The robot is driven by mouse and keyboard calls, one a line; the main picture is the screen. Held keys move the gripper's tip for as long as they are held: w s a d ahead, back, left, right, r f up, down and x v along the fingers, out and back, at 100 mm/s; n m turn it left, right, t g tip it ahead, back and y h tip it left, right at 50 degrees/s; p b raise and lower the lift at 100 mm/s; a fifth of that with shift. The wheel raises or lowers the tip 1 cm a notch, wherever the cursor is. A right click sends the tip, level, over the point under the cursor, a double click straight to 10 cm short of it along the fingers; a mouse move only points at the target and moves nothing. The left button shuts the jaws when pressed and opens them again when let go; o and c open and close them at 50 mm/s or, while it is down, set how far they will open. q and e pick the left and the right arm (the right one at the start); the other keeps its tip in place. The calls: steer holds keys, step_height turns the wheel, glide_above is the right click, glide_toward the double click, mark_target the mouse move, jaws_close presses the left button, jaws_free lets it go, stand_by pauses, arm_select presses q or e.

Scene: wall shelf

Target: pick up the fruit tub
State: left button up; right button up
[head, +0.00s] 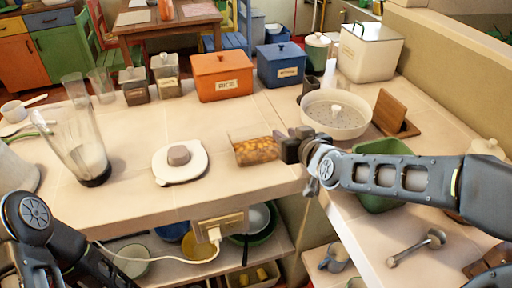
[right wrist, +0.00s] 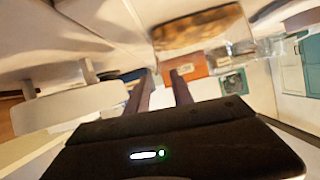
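The fruit tub (head: 256,151), a clear box with orange-brown fruit in it, sits near the front edge of the counter in the head view. In the right wrist view the tub (right wrist: 203,30) shows at the top, outside the gap between the fingers. My right gripper (head: 284,148) is just to the right of the tub, close to its right end; I cannot tell whether they touch. In the right wrist view, the fingers of the right gripper (right wrist: 161,78) are apart with nothing between them. My left arm shows at lower left, but its gripper is out of view.
A white lidded dish (head: 180,162) stands left of the tub, and a glass blender jar (head: 82,150) further left. Orange (head: 221,78) and blue (head: 281,65) boxes stand behind. A round white strainer pot (head: 336,115) and a green bin (head: 383,148) are near my right arm.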

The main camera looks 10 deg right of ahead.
steer(key=x, duration=0.5)
steer(key=shift+s+f, duration=0.1)
steer(key=shift+f, duration=0.1)
steer(key=shift+c, duration=0.6)
jaws_close()
stand_by(1.0)
